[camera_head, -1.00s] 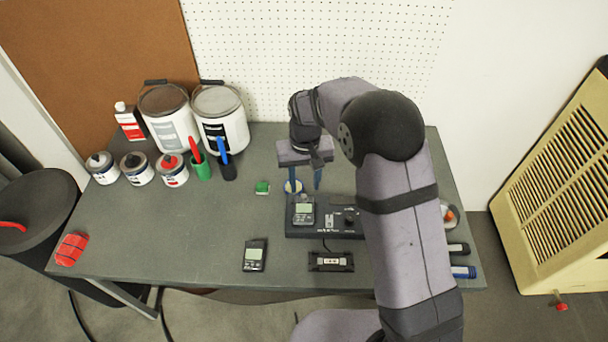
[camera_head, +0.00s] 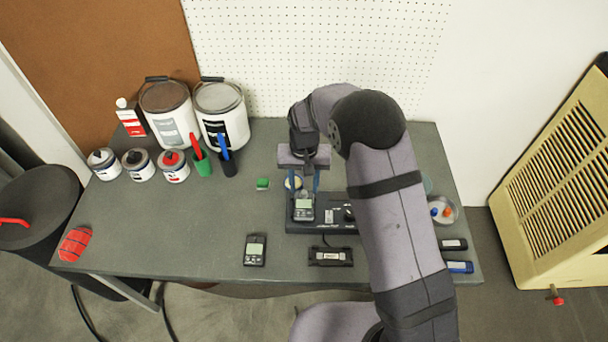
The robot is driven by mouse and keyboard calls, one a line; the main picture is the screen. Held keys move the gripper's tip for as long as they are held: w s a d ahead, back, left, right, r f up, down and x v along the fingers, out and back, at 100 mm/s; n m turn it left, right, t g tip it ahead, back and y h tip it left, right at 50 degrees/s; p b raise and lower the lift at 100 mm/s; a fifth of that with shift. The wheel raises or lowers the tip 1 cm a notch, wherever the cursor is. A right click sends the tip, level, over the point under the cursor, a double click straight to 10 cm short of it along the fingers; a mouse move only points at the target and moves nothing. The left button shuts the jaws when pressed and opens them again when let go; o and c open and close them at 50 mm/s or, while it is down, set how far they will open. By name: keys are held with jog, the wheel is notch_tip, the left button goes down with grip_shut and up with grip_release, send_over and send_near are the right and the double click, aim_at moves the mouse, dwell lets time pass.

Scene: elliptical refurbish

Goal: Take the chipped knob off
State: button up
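A dark control box (camera_head: 322,228) lies on the grey bench, below the gripper in the picture. A small black knob (camera_head: 348,214) sits on its right part, beside my arm; no chip can be made out at this size. A small meter with a pale screen (camera_head: 304,207) rests at the box's left end. My gripper (camera_head: 304,187) points down with its two blue fingers apart and nothing visible between them. It is near the back left of the box, close to the meter and left of the knob. Whether the fingertips touch anything cannot be told.
A round dish (camera_head: 443,210) with orange and blue pieces is right of my arm. A second meter (camera_head: 255,250) and a cassette-like block (camera_head: 331,256) lie in front. Paint cans (camera_head: 221,114) stand at the back left.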

jog(key=shift+f, duration=0.8)
grip_shut()
